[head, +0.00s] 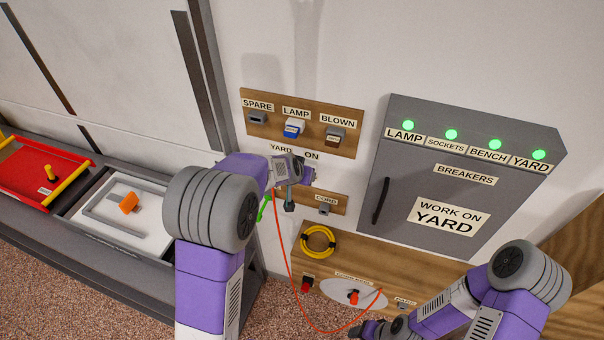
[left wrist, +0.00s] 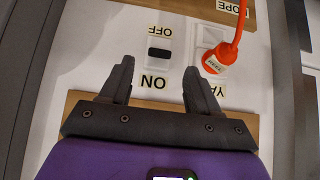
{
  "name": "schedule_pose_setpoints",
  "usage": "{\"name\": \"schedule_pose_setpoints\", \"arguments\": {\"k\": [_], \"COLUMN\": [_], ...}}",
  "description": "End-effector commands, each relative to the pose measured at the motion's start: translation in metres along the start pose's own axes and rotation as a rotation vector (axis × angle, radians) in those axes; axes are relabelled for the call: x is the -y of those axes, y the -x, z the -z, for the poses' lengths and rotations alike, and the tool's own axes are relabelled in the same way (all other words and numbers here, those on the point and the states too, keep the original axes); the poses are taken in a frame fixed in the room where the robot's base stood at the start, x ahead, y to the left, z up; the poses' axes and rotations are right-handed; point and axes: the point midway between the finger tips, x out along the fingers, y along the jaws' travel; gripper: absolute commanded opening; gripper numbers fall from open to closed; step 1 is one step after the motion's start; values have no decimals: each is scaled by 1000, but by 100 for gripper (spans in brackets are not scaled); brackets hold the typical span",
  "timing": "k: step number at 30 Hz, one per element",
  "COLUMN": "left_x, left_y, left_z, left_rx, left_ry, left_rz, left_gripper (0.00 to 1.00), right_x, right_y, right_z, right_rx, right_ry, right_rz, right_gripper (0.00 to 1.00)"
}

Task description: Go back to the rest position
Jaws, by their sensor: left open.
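My left gripper (head: 289,196) is in front of the wall, just below the wooden board with the SPARE, LAMP and BLOWN labels. In the left wrist view its two dark fingers (left wrist: 158,72) are spread apart with nothing between them. They point toward a white switch plate (left wrist: 159,66) with a black rocker between OFF and ON. My own left arm covers part of this panel in the head view. My right gripper (head: 366,329) is low at the bottom edge, near the lower wooden board; its fingers are too small to read.
A grey breaker box (head: 460,180) with several green lights stands right of the left gripper. An orange cord (head: 290,270) hangs below the left gripper; its tagged end (left wrist: 218,60) is beside the switch plate. A yellow coil (head: 318,241) hangs below. A red tray (head: 40,172) lies left.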

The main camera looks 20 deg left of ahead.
Motion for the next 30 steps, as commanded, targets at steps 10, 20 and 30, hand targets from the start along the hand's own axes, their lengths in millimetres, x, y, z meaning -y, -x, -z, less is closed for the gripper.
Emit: {"name": "schedule_pose_setpoints", "arguments": {"k": [10,20,30], "left_x": [0,3,-29], "left_y": [-1,-78,-155], "left_z": [0,-131,-382], "left_rx": [1,167,474], "left_ry": [1,43,179], "left_rz": [0,8,-71], "left_gripper": [62,62,62], "right_x": [0,-17,-46], "right_y": [0,-45,-123], "right_z": [0,2,5], "right_rx": [0,0,0], "right_ry": [0,0,0], "right_rz": [0,0,0], "right_gripper": [62,62,62]}}
